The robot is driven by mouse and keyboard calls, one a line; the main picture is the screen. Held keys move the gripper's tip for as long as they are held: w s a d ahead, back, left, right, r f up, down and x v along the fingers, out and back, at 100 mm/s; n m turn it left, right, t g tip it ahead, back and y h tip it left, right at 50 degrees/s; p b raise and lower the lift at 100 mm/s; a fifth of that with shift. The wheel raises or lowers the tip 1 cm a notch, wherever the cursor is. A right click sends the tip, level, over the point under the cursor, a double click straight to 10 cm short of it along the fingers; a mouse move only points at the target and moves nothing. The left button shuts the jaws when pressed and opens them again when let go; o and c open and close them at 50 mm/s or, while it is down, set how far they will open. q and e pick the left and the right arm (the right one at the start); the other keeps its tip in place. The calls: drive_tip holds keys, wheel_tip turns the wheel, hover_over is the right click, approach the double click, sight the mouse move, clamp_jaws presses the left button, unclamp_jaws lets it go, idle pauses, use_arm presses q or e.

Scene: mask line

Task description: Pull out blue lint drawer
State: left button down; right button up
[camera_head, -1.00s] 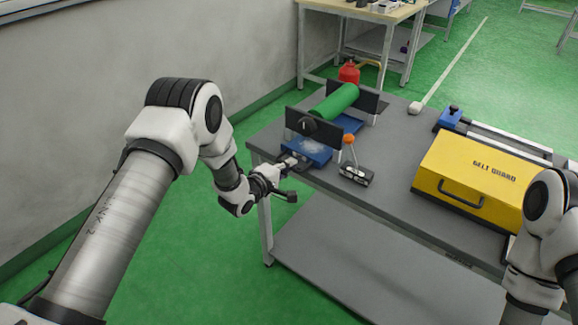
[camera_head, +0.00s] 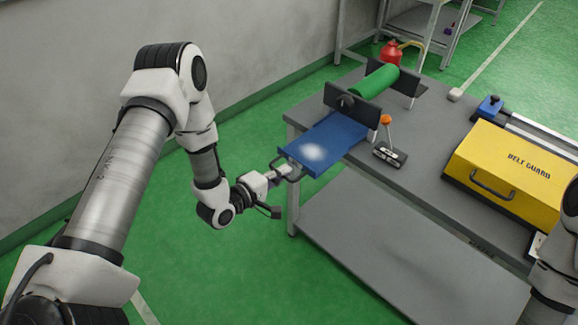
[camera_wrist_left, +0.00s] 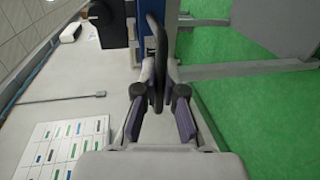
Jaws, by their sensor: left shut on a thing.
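The blue lint drawer (camera_head: 325,142) sticks out from beneath the green roller (camera_head: 375,82) and overhangs the front edge of the grey table. It has a pale patch of lint on top and a dark handle (camera_head: 293,173) at its front end. My left gripper (camera_head: 283,171) is shut on that handle. In the left wrist view, the dark handle (camera_wrist_left: 157,50) stands between the fingers (camera_wrist_left: 158,92), and a strip of the blue drawer (camera_wrist_left: 149,12) shows beyond. My right gripper is out of view; only part of my right arm shows at the right edge.
A small dark box with an orange-knobbed lever (camera_head: 386,121) stands right of the drawer. A yellow belt guard (camera_head: 520,170) is farther right on the table (camera_head: 430,180). A red can (camera_head: 392,53) is behind the roller. Green floor is open before the table.

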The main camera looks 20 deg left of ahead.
use_arm(q)
drive_tip(key=c, duration=1.2)
unclamp_jaws()
drive_tip(key=shift+c, duration=0.2)
drive_tip(key=v, duration=1.2)
